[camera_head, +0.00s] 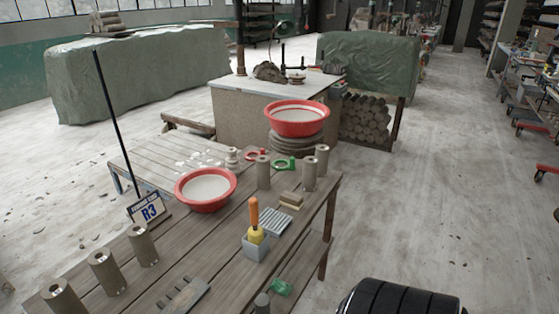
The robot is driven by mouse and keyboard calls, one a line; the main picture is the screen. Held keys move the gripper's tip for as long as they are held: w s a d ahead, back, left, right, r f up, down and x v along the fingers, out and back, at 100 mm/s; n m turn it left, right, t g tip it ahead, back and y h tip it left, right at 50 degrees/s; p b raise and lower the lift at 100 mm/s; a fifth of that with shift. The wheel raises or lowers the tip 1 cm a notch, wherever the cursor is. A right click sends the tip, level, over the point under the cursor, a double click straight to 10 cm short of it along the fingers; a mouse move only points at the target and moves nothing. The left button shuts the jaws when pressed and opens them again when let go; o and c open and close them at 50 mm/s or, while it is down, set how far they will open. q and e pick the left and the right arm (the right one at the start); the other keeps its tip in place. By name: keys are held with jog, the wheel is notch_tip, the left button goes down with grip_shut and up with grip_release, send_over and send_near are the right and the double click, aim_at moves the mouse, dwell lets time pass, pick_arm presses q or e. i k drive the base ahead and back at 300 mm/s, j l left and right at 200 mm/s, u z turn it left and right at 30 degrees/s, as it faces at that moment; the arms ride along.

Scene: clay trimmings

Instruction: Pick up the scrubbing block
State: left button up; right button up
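A small tan block (290,200) with a darker lower layer lies on the slatted wooden table (222,238), near its right edge. It looks like the scrubbing block, though it is too small in view to be certain. A ribbed grey piece (276,221) lies just in front of it. Neither of my grippers shows in this view, and nothing is seen touching the block.
Several grey cylinders stand around, including one behind the block (309,173). A red bowl (205,207) stands further left. A green ring (285,165) lies behind.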

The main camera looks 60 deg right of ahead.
aim_at(288, 199)
jog(key=i+z, duration=0.1)
jog(key=z, duration=0.6)
jog(key=i+j+z, duration=0.1)
jog(key=z, duration=0.25)
